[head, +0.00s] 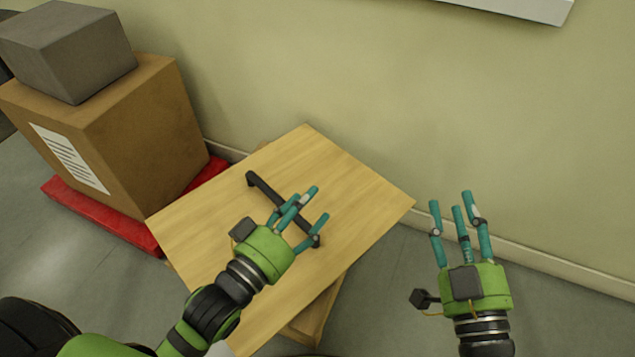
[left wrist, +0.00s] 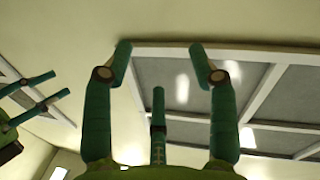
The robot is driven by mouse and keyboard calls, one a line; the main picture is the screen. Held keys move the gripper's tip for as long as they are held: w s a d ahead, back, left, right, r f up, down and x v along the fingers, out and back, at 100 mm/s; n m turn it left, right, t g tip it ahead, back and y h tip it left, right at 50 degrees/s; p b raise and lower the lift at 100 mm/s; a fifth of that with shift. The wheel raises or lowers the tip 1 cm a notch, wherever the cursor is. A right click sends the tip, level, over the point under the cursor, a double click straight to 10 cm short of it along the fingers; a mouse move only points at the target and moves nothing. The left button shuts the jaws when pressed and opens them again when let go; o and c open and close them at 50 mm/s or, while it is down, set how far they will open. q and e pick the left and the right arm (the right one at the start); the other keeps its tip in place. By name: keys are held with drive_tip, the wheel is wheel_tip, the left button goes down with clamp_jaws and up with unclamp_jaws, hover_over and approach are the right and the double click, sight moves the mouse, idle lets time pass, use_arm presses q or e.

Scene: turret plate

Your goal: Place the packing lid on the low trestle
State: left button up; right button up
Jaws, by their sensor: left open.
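The packing lid (head: 205,222) looks like a flat, pale wooden board with a black bar handle (head: 264,187) on top. It lies over a wooden support (head: 316,318), probably the low trestle, which shows only in part below the lid's front edge. My left gripper (head: 308,203) is open and appears above the lid, its fingers overlapping the handle in the head view. In the left wrist view its spread fingers (left wrist: 160,55) have nothing between them, and no handle shows there. My right gripper (head: 454,202) is open and empty, to the right of the lid.
A cardboard box (head: 150,130) with a grey box (head: 65,50) on it stands on a red base (head: 105,217) at the left, close to the lid. A wall (head: 350,70) runs behind. Grey floor (head: 390,290) is clear at the right. A panelled frame (left wrist: 270,100) shows in the wrist view.

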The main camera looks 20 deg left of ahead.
use_arm(q)
wheel_tip(320, 180, up, 8)
drive_tip(key=d+m+t, duration=0.1)
drive_tip(key=d+m, duration=0.1)
drive_tip(key=m, duration=0.2)
drive_tip(key=shift+s+d+f+m+t, duration=0.2)
drive_tip(key=shift+s+d+m+t, duration=0.05)
drive_tip(key=shift+m+t, duration=0.15)
drive_tip(key=shift+c, duration=0.4)
